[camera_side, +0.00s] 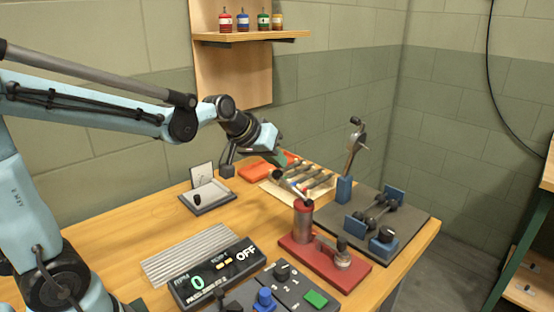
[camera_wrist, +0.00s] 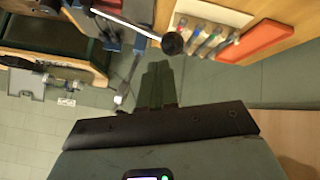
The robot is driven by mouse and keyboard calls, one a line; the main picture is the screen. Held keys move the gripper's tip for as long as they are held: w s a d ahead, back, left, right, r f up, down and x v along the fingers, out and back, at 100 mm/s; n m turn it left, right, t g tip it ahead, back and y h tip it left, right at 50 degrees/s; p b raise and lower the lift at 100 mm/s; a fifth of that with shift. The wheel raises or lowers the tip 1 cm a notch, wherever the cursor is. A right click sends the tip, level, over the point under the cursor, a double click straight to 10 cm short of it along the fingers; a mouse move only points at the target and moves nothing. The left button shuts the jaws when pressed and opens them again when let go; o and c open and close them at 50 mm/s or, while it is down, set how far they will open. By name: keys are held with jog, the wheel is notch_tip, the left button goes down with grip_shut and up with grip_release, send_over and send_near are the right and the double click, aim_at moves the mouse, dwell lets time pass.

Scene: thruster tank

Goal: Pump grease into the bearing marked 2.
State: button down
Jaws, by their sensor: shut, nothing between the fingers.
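My gripper (camera_side: 280,160) is shut and empty, high over the back of the bench. Its green fingers also show in the wrist view (camera_wrist: 158,85). A red and grey upright cylinder (camera_side: 303,222) stands on a red base (camera_side: 325,262), with a silver lever (camera_side: 292,187) slanting up and left toward my gripper. In the wrist view a black ball (camera_wrist: 172,43) ends a pale rod just beyond my fingertips; I cannot tell whether they touch. Blue bearing-like blocks (camera_side: 356,226) carry a shaft on a dark mat (camera_side: 418,222). No mark 2 on a bearing is legible.
A display reading 0 and OFF (camera_side: 216,272) and a control panel (camera_side: 300,285) with knobs stand in front. A tool stands in a blue holder (camera_side: 344,189). A tray of tools (camera_side: 310,186) and an orange tray (camera_side: 260,171) lie behind. Bottles stand on the shelf (camera_side: 250,37).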

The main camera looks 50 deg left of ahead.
aim_at(273, 173)
jog(key=shift+a+f, duration=0.2)
jog(key=shift+f, duration=0.55)
jog(key=shift+a+f, duration=0.25)
jog(key=shift+f, duration=0.5)
jog(key=shift+a+f, duration=0.2)
jog(key=shift+f, duration=0.55)
dwell(2.2)
dwell(0.5)
jog(key=shift+d+r, duration=0.25)
jog(key=shift+r, duration=0.65)
jog(key=shift+d+r, duration=0.25)
jog(key=shift+r, duration=0.65)
jog(key=shift+d+r, duration=0.25)
jog(key=shift+r, duration=0.65)
jog(key=shift+d+r, duration=0.2)
jog(key=shift+r, duration=0.6)
jog(key=shift+d+r, duration=0.25)
jog(key=shift+r, duration=0.6)
jog(key=shift+d+r, duration=0.2)
jog(key=shift+r, duration=0.6)
jog(key=shift+s, duration=0.1)
